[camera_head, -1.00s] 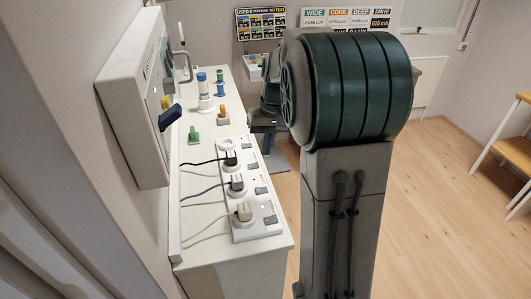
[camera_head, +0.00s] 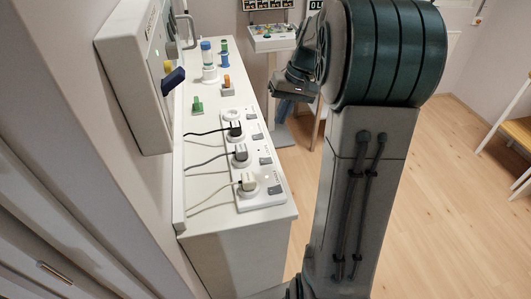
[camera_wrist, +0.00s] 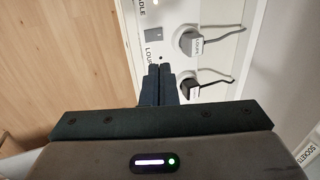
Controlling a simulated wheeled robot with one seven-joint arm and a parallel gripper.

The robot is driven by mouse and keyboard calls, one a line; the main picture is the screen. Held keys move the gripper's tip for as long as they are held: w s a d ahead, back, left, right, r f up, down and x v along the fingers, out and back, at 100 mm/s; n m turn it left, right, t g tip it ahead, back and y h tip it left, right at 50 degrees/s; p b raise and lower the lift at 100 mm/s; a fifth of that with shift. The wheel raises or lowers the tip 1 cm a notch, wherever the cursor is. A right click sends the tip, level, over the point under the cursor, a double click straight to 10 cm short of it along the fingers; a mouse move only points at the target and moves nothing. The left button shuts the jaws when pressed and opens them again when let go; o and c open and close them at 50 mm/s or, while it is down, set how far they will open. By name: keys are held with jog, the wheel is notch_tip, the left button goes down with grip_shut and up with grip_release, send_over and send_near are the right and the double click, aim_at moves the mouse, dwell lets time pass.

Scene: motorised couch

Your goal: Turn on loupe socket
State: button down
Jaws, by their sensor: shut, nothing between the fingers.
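The white socket strip (camera_head: 238,170) lies on the white cabinet top. It holds several plugs and has a row of grey rocker switches beside them. In the wrist view the strip (camera_wrist: 168,18) shows a grey switch (camera_wrist: 153,33), a grey plug (camera_wrist: 190,42) and a darker plug (camera_wrist: 189,88). A partly covered label reading "LOU..." (camera_wrist: 149,52) is just past my fingertips. My gripper (camera_wrist: 158,72) is shut and empty over the strip's edge, and its fingers hide part of the strip. I cannot tell if the fingertips touch the strip, or which way the loupe switch is set.
A wall box (camera_head: 140,75) with a dark blue lever (camera_head: 173,80) stands left of the cabinet. Green (camera_head: 197,104), orange (camera_head: 227,85) and blue-white (camera_head: 207,55) items stand behind the strip. Wooden floor on the right is open, with a wooden shelf at the edge.

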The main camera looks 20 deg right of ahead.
aim_at(263, 160)
jog(key=p+x, duration=0.2)
jog(key=x, duration=1.2)
jog(key=shift+a, duration=0.1)
